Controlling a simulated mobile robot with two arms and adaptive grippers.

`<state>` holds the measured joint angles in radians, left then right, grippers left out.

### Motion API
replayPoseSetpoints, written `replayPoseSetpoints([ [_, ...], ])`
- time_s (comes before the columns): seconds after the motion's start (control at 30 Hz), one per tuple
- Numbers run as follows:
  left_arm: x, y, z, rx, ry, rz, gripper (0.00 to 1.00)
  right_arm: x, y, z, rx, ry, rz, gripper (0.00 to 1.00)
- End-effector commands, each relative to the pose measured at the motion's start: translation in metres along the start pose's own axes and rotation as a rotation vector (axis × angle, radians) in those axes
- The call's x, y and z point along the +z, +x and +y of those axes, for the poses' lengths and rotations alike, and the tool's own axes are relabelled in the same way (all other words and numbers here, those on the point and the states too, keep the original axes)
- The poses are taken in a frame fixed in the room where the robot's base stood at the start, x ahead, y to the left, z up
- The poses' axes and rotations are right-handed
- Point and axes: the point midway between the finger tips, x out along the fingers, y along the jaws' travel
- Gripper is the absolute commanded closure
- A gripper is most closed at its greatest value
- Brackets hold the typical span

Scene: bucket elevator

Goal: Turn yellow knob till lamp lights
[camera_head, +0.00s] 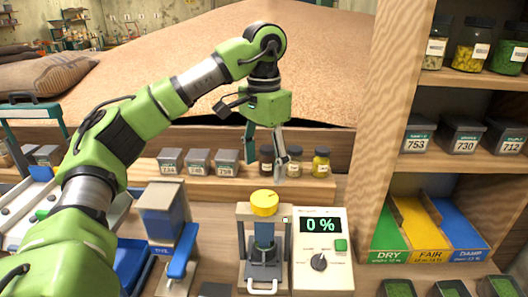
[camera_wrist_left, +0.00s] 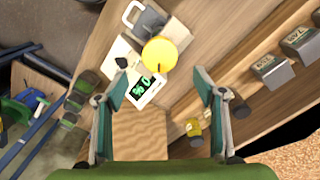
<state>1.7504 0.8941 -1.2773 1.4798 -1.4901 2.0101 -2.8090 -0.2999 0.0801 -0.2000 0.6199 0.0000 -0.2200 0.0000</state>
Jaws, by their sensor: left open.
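The yellow knob (camera_head: 264,204) sits on top of a small grey press-like device (camera_head: 243,245) on the bench. It also shows in the left wrist view (camera_wrist_left: 159,55), beyond the fingertips. My left gripper (camera_head: 266,158) points down, open and empty, above and behind the knob, not touching it. In the left wrist view its fingers (camera_wrist_left: 160,88) are spread wide. I cannot tell which part is the lamp. My right gripper is not in view.
Small jars (camera_head: 321,162) and grey tins (camera_head: 198,162) line a ledge behind the knob, close to my left gripper. A blue-handled device (camera_head: 182,255) stands left. A wooden shelf (camera_head: 385,110) with bins stands right. Grain is heaped behind.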

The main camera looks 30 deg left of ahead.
Motion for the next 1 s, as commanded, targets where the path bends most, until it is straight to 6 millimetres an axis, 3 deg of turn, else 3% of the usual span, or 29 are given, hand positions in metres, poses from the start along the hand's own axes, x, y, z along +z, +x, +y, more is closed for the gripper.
replayPoseSetpoints([
  [0.3, 0.000, -0.027, 0.000, 0.000, 0.000, 0.001, 0.37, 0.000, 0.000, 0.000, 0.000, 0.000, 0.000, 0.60],
  [1.0, 0.000, -0.029, 0.000, 0.000, 0.000, 0.000, 0.37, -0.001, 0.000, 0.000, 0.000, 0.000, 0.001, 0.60],
])
